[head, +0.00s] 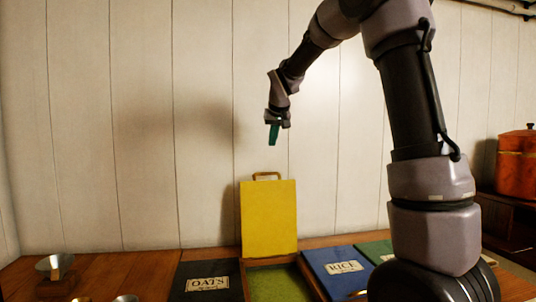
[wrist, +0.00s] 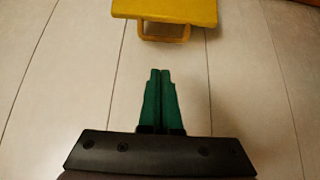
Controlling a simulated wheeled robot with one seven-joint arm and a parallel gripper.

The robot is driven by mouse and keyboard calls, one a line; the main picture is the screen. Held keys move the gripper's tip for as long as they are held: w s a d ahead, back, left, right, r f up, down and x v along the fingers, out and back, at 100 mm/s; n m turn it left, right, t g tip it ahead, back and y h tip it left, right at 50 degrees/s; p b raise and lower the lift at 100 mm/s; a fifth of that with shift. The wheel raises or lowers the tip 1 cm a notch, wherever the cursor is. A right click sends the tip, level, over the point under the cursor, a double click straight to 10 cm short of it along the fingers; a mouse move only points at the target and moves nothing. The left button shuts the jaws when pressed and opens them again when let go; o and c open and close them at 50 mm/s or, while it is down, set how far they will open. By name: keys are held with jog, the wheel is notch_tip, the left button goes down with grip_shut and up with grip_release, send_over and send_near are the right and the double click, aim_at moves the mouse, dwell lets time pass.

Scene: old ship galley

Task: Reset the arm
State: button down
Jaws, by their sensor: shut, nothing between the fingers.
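My gripper (head: 273,134) has green fingers and hangs in the air above the yellow lid (head: 269,219). It also shows in the wrist view (wrist: 160,72), where the two fingers are together with nothing between them. The yellow lid stands upright, open against the white panelled wall, with a brown handle (head: 267,175) at its top edge. In the wrist view the lid's yellow edge (wrist: 180,10) and its handle (wrist: 165,32) lie just beyond the fingertips, apart from them.
Below the yellow lid is an open compartment (head: 277,284) with a green inside. A dark OATS lid (head: 208,282) lies to its left and a blue RICE lid (head: 340,268) to its right. A metal funnel-shaped cup (head: 55,265) stands far left. An orange pot (head: 516,165) stands far right.

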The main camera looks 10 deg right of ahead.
jog(key=s+d+r+m+y, duration=0.1)
jog(key=s+d+m, duration=0.15)
jog(key=s, duration=1.05)
jog(key=s+d+m, duration=0.1)
jog(key=s+d, duration=0.2)
jog(key=s, duration=1)
jog(key=s+f+y, duration=0.1)
jog(key=s+f, duration=0.3)
jog(key=s, duration=0.6)
jog(key=shift+s+a+f+m+g, duration=0.15)
jog(key=shift+s+a+m+g, duration=0.15)
jog(key=shift+s+a+m, duration=0.05)
